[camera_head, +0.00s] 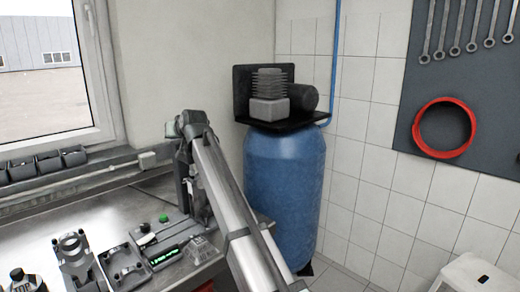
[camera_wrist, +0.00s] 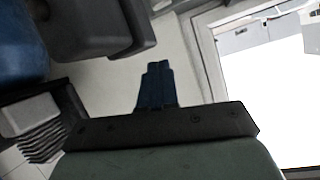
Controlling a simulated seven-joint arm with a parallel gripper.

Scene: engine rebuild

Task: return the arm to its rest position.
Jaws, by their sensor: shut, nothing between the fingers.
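My gripper (camera_wrist: 155,68) shows in the wrist view with its two dark fingers together, shut and empty. It points at the bare wall, with nothing touching the fingertips. In the head view my arm reaches up from the bottom middle, between the workbench (camera_head: 130,210) and the blue tank (camera_head: 285,180). Its far end is raised above the right part of the bench, near the wall. I cannot make out the fingers in the head view.
A compressor (camera_head: 268,105) sits on top of the tank, just right of my arm. Metal parts (camera_head: 72,255), a tray (camera_head: 123,265) and a green-lit device (camera_head: 165,256) lie on the bench. Small bins (camera_head: 48,165) line the windowsill. A white stool (camera_head: 475,275) stands lower right.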

